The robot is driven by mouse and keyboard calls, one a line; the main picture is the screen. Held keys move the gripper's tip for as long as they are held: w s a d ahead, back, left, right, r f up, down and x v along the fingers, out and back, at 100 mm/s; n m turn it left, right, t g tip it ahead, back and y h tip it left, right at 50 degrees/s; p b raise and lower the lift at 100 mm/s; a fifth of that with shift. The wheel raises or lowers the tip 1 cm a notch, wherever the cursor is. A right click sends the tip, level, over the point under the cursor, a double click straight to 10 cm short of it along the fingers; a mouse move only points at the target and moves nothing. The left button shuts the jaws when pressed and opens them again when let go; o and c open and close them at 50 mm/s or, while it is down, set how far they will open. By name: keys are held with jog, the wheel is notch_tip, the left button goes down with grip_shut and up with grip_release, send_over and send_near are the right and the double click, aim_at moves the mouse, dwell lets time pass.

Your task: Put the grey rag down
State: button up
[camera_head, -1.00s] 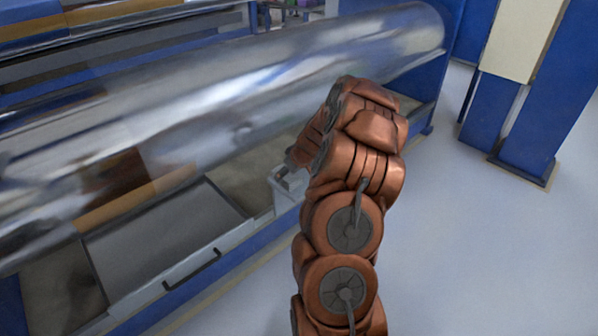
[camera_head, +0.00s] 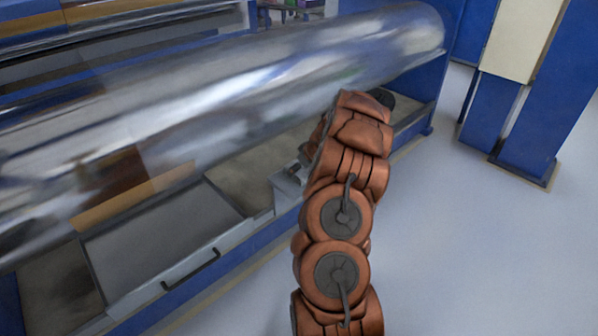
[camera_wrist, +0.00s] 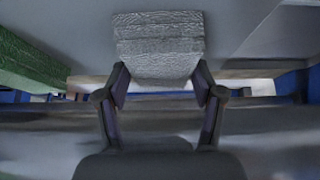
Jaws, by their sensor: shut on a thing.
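The grey rag (camera_wrist: 160,45) shows in the wrist view as a folded, textured grey block at the top middle. My gripper (camera_wrist: 160,84) is shut on its lower part, with one finger on each side of the rag. In the head view my arm stands in front of the machine at the right end of the shiny roller, and neither the rag nor the gripper fingers can be made out there.
A large shiny film roller (camera_head: 230,95) crosses the head view in a blue frame. Below it is a grey tray with a black handle (camera_head: 191,270). Open floor (camera_head: 480,240) lies to the right, with blue posts (camera_head: 527,130) behind. A green thing (camera_wrist: 30,62) is at the wrist view's left.

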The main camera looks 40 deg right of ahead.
jog(key=o, duration=1.1)
jog(key=shift+f, duration=0.2)
jog(key=shift+f+p, duration=0.1)
jog(key=shift+p, duration=0.3)
